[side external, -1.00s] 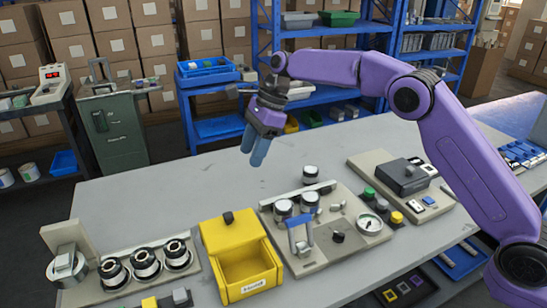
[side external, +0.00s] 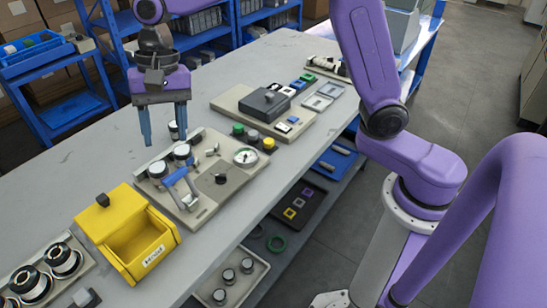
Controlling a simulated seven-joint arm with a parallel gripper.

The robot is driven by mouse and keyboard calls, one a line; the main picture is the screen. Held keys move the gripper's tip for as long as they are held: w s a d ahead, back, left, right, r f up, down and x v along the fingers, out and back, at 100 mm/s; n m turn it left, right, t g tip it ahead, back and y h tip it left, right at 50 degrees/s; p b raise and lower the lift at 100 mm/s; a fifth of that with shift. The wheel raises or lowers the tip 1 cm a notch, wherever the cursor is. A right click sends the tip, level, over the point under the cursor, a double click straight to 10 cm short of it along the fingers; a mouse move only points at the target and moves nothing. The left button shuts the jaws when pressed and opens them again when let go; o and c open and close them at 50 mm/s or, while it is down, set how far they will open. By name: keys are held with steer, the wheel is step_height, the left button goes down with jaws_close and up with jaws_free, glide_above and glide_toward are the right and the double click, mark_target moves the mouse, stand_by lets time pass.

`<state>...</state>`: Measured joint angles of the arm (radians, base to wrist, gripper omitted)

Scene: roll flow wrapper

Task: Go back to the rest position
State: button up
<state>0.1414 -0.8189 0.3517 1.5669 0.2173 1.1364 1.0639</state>
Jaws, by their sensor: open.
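My gripper (side external: 164,127) is open and empty, with two blue fingers pointing down and spread apart. It hangs in the upper left of the view, above the grey table (side external: 75,160). In the picture it is just behind the beige fixture plate (side external: 208,204), which carries white-topped rollers (side external: 158,170), a blue-handled clamp (side external: 180,184) and a round gauge (side external: 246,156).
A yellow open bin (side external: 130,243) stands in front of the fixture. Reels (side external: 62,260) sit at the lower left. A black box (side external: 264,104) on a beige plate and push buttons (side external: 252,137) lie to the right. Blue shelves (side external: 115,45) stand behind. The table's left part is clear.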

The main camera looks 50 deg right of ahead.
steer(key=s+d+f+n+h, duration=0.1)
steer(key=s+d+f+n, duration=0.1)
steer(key=s+d+n, duration=0.7)
steer(key=s+d+f+n+h, duration=0.1)
steer(key=s+d+f+n, duration=0.2)
steer(key=s+d+n, duration=0.6)
steer(key=s+d, duration=0.3)
steer(key=s, duration=0.5)
steer(key=shift+d+f+t, duration=0.15)
steer(key=shift+t, duration=0.25)
